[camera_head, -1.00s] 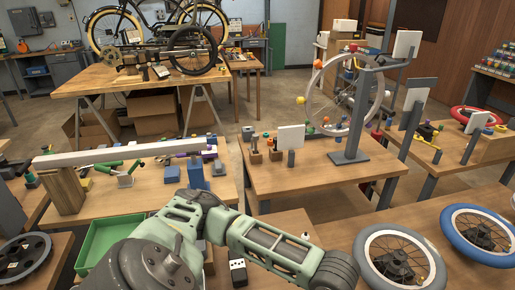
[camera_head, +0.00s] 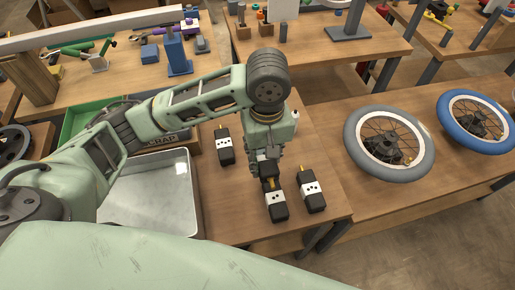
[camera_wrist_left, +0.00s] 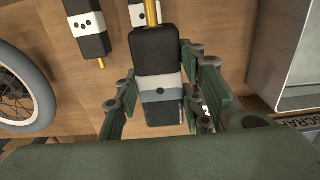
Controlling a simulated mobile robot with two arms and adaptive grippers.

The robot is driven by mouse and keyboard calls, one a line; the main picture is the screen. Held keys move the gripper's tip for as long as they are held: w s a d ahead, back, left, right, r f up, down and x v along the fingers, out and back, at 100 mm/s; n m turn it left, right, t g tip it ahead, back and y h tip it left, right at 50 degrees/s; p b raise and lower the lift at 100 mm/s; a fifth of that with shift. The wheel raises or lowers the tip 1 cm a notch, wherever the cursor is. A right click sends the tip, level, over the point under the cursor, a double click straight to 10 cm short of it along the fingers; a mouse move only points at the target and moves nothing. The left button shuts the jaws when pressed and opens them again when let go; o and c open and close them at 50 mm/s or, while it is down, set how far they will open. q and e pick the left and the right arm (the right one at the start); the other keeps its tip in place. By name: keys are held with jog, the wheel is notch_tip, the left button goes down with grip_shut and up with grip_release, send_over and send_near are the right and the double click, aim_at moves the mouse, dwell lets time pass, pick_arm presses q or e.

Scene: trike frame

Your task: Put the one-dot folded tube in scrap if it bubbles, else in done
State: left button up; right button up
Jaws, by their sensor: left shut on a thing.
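My left gripper (camera_head: 267,168) is shut on a black block with a white band, one dot and a brass stem. In the wrist view the one-dot block (camera_wrist_left: 158,62) lies between the green fingers (camera_wrist_left: 158,108); in the head view the gripper mostly hides it. I cannot tell whether it is off the table. The SCRAP label (camera_head: 168,138) stands at the far edge of a shallow metal tray (camera_head: 188,205), left of the gripper. No done label is readable, and no bubbles are visible. My right gripper is not in view.
Similar dotted blocks stand close by: one in front (camera_head: 275,208), one to the right (camera_head: 311,190) and one to the left (camera_head: 225,145). A green bin (camera_head: 75,122) is behind the metal tray. Two spoked wheels (camera_head: 350,140) (camera_head: 448,125) lie on the right table.

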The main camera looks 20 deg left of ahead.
pick_arm(q)
jog(key=w+a+f, duration=0.2)
jog(key=w, duration=0.1)
jog(key=w+a+f, duration=0.2)
jog(key=w, duration=0.1)
jog(key=w+a+f, duration=0.2)
jog(key=w, duration=0.1)
jog(key=shift+a+f, duration=0.3)
jog(key=shift+a, duration=0.05)
jog(key=shift+f, duration=2)
jog(key=o, duration=1.3)
jog(key=shift+f, duration=0.15)
jog(key=shift+o, duration=0.2)
